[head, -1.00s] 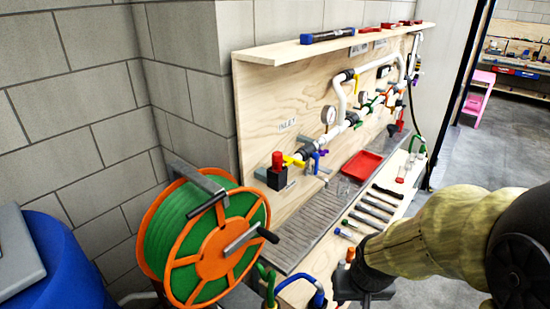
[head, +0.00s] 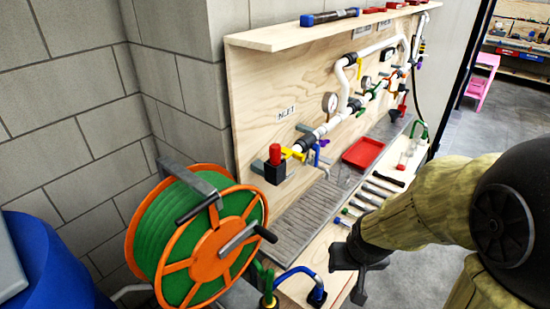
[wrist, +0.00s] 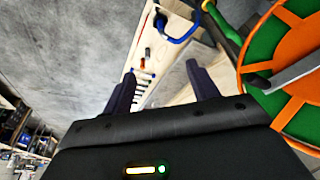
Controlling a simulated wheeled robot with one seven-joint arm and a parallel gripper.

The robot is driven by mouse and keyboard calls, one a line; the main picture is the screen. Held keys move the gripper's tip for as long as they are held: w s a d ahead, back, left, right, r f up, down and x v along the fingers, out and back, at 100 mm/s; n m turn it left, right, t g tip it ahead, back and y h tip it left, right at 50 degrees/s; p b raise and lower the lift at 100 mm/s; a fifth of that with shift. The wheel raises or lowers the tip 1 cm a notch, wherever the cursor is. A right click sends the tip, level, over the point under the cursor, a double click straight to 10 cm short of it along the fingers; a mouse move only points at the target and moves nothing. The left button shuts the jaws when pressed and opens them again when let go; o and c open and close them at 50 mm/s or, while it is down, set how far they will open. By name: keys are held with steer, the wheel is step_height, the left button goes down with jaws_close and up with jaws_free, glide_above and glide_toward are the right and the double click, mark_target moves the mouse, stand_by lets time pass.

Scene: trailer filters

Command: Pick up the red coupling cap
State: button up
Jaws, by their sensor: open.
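A red cylindrical piece (head: 275,154) stands upright on a black block at the left end of the pipe run, under the INLET label. Small orange and dark red cylinders (wrist: 143,66) also stand on the bench in the wrist view. I cannot tell for sure which of these is the coupling cap. My gripper (head: 352,275) is at the front edge of the bench, pointing down, well to the right of and below the red piece on the block. In the wrist view my gripper (wrist: 160,76) is open, with nothing between its fingers.
A green hose reel with an orange frame (head: 210,250) stands left of the bench. A blue barrel (head: 50,265) is at lower left. A red tray (head: 363,153) and several tools lie on the bench. A shelf (head: 330,30) overhangs the pipes.

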steer(key=w+a+r+n+t+y+p, duration=0.1)
steer(key=w+a+t+p, duration=0.15)
steer(key=w, duration=0.45)
steer(key=w+a+r+n+t+y+p, duration=0.1)
steer(key=w+a+t, duration=0.25)
steer(key=w, duration=0.35)
steer(key=w+a+r+n+t+y+p, duration=0.1)
steer(key=w+a+r+t+y+p, duration=0.2)
steer(key=a+r+t, duration=0.3)
steer(key=shift+w+a+n+t+y+p, duration=0.3)
steer(key=shift+w+a+t+y+p, duration=0.15)
steer(key=shift+w+t, duration=0.35)
